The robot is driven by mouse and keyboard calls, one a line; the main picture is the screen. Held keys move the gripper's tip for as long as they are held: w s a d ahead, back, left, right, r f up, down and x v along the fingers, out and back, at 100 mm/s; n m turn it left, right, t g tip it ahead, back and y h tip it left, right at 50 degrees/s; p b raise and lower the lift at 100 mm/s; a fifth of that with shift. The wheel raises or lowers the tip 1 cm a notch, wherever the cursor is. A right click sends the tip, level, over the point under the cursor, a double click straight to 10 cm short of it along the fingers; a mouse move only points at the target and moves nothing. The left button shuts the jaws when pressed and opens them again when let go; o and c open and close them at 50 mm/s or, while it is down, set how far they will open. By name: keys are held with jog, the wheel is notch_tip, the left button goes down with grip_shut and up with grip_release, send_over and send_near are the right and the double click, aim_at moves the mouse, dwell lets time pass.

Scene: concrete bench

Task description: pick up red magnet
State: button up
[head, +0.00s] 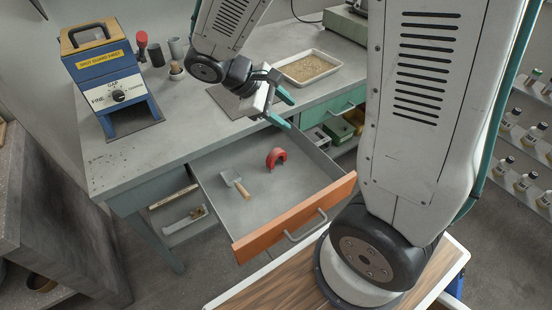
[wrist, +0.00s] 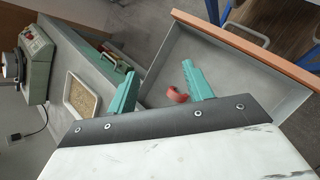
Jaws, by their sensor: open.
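The red magnet (head: 276,157), a horseshoe shape, lies on the floor of the open drawer (head: 225,209), toward its back. In the wrist view the magnet (wrist: 177,95) shows between the two teal fingers, nearer the right one, and is partly hidden. My gripper (head: 283,110) is open and empty. It is above the bench's front edge and the back of the drawer, apart from the magnet. The gripper's two fingers also show in the wrist view (wrist: 160,85).
A small scoop (head: 236,183) lies in the drawer left of the magnet. The drawer has an orange front (head: 295,218) with a handle. On the bench (head: 185,125) stand a blue machine (head: 107,75), several small tools and a tray of grains (head: 308,67).

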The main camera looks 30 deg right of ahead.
jog(key=w+f+n+t+h, duration=0.1)
jog(key=w+f+n+h, duration=0.45)
jog(key=f, duration=0.65)
jog(key=n+t, duration=0.3)
jog(key=n, duration=0.3)
send_near(272, 155)
jog(key=x, duration=0.4)
jog(key=shift+w+d+r, duration=0.15)
jog(key=shift+d, duration=0.25)
jog(key=x, duration=0.7)
jog(key=shift+d+f, duration=0.1)
jog(key=shift+f, duration=0.25)
grip_shut()
